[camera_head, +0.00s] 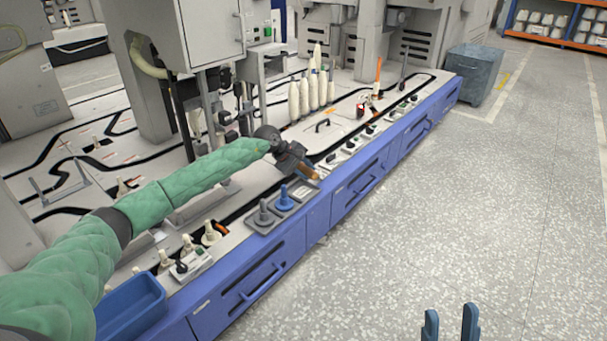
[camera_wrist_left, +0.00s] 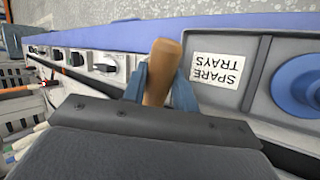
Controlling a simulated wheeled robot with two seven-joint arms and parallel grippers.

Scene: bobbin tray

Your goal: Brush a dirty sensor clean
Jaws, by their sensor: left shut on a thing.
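My left gripper (camera_head: 306,172) is over the machine's front ledge, shut on a brown wooden handle (camera_wrist_left: 161,70), which I take to be the brush's. The handle stands between the blue fingers in the left wrist view; no bristles can be made out. A small item with a red mark (camera_head: 361,107) sits further along the ledge, at the left edge of the wrist view too; I cannot tell whether it is the dirty sensor. My right gripper (camera_head: 452,324) is low in the head view, empty, its blue fingers apart over the floor.
White bobbins (camera_head: 305,95) stand behind the ledge. A blue bin (camera_head: 132,305) is at near left. The floor at right is clear.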

